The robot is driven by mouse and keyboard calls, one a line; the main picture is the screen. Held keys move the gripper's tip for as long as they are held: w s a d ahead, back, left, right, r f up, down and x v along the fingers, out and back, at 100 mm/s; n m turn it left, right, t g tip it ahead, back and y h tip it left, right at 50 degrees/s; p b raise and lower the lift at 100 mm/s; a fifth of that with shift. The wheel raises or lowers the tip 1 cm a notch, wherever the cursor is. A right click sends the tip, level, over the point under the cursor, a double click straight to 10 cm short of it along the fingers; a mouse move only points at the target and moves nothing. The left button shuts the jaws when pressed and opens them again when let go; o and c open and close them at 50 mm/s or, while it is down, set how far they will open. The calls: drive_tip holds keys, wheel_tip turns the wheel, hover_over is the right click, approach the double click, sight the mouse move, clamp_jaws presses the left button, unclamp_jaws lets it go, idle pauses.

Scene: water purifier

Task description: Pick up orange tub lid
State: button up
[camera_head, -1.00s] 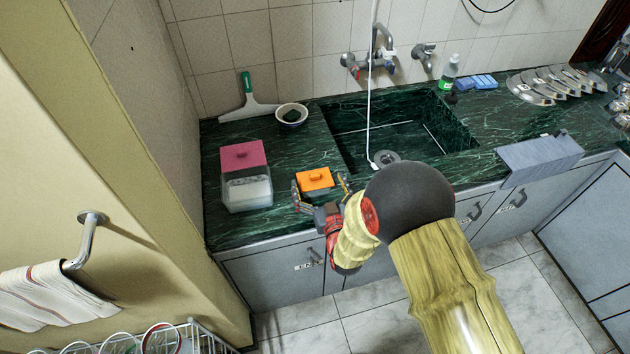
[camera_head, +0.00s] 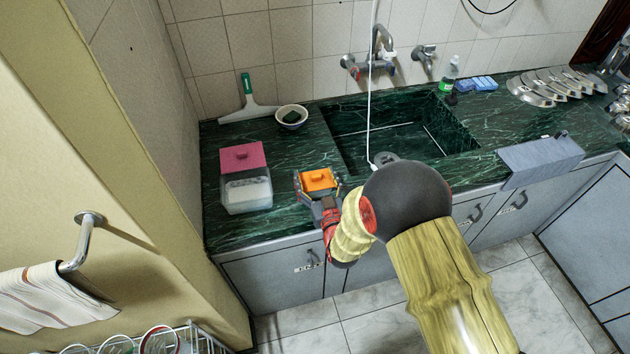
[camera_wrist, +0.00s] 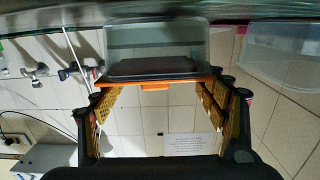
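The orange tub lid (camera_head: 319,180) sits on a clear tub at the counter's front, left of the sink. Its small raised handle is at its middle. In the wrist view the lid (camera_wrist: 160,83) shows edge-on as an orange strip against the clear tub (camera_wrist: 158,45), which has dark contents; the picture is upside down. My gripper (camera_head: 318,188) is at the lid, with a finger on each side. In the wrist view its fingers (camera_wrist: 158,93) are spread, with clear space between them and the handle. Contact with the lid's edges cannot be told.
A clear tub with a pink lid (camera_head: 243,157) stands to the left. A bowl (camera_head: 291,116) and a squeegee (camera_head: 248,105) are behind. The sink (camera_head: 395,135) lies to the right, with its tap (camera_head: 380,50) above. Some counter (camera_head: 270,222) in front is bare.

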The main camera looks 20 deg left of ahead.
drive_tip(key=c, duration=0.9)
drive_tip(key=shift+r, duration=0.15)
